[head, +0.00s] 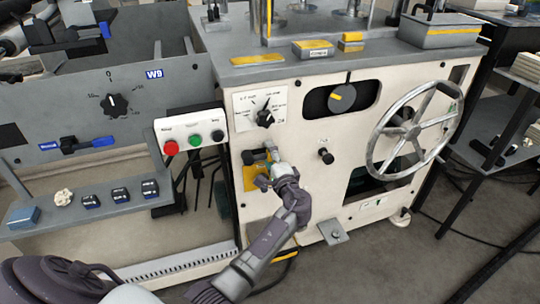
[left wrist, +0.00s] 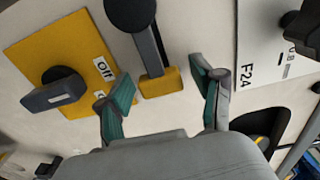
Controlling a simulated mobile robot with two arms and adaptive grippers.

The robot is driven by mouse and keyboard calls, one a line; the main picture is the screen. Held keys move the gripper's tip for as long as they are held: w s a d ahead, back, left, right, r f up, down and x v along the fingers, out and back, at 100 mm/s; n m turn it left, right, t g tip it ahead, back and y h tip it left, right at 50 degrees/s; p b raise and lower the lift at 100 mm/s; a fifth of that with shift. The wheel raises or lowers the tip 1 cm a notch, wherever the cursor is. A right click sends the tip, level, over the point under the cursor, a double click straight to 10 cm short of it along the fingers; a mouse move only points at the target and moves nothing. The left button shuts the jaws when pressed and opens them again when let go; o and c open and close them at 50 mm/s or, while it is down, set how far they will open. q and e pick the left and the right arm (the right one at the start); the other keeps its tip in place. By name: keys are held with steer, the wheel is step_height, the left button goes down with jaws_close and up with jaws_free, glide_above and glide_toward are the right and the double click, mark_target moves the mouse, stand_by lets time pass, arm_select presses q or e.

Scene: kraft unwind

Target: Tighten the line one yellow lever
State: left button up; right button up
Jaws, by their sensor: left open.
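The lever (left wrist: 154,55) has a black round pivot, a grey arm and a yellow end (left wrist: 161,82) in the left wrist view. Its yellow end lies between the two teal-padded fingers of my left gripper (left wrist: 165,79), with a visible gap on each side. The gripper is open. In the head view my left gripper (head: 266,172) is at the cream machine front, beside a yellow plate (head: 250,184), and mostly hides the lever. My right gripper is not in view.
A black knob (left wrist: 62,88) on the yellow plate, marked "Off", is left of the lever. A selector dial (head: 265,118) sits above on a white plate. The large handwheel (head: 412,130) stands out at the right. Red, green and black buttons (head: 194,141) are at the left.

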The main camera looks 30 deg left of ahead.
arm_select(q)
steer(key=v, duration=1.2)
steer(key=shift+a, duration=0.1)
